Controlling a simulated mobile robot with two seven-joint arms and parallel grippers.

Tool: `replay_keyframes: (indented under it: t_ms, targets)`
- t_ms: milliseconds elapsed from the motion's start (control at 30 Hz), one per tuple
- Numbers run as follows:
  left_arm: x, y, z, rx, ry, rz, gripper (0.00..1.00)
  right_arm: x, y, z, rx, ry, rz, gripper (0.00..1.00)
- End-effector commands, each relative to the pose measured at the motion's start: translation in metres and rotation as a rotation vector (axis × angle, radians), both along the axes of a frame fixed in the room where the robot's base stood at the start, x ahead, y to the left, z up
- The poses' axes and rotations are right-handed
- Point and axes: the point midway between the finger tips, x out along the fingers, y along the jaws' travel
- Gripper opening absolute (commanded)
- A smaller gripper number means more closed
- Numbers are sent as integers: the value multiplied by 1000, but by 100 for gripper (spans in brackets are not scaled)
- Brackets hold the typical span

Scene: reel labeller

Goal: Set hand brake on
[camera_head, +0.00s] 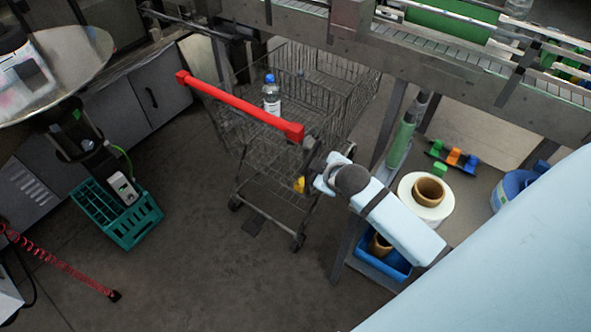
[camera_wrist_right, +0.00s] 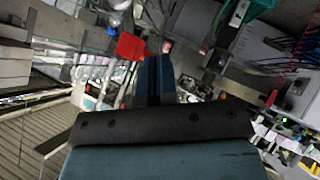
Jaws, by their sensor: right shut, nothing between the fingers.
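A wire shopping trolley (camera_head: 262,150) with a red push handle (camera_head: 240,106) stands on the floor in the head view. A small yellow part (camera_head: 299,185) shows below the handle's right end, beside my right wrist; I cannot tell whether it is the hand brake. No brake lever can be clearly made out. My right arm comes in from the lower right and ends close to the handle's right end. In the right wrist view my right gripper (camera_wrist_right: 152,66) has its blue fingers together, empty. A red block (camera_wrist_right: 130,46), perhaps the handle's end, shows beyond them. My left gripper is not in view.
A bottle with a blue cap (camera_head: 271,95) is in the trolley. A conveyor (camera_head: 440,65) runs across the upper right. A reel (camera_head: 425,198) and a blue tray (camera_head: 397,268) are right of the trolley. A teal crate (camera_head: 128,232) stands left; the floor between is clear.

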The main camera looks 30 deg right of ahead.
Motion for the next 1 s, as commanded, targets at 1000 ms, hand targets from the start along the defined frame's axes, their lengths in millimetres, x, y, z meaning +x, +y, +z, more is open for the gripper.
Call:
replay_keyframes:
  t_ms: [1000]
  targets:
    - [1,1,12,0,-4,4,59,79,-9,-54,-7,1,-2,0]
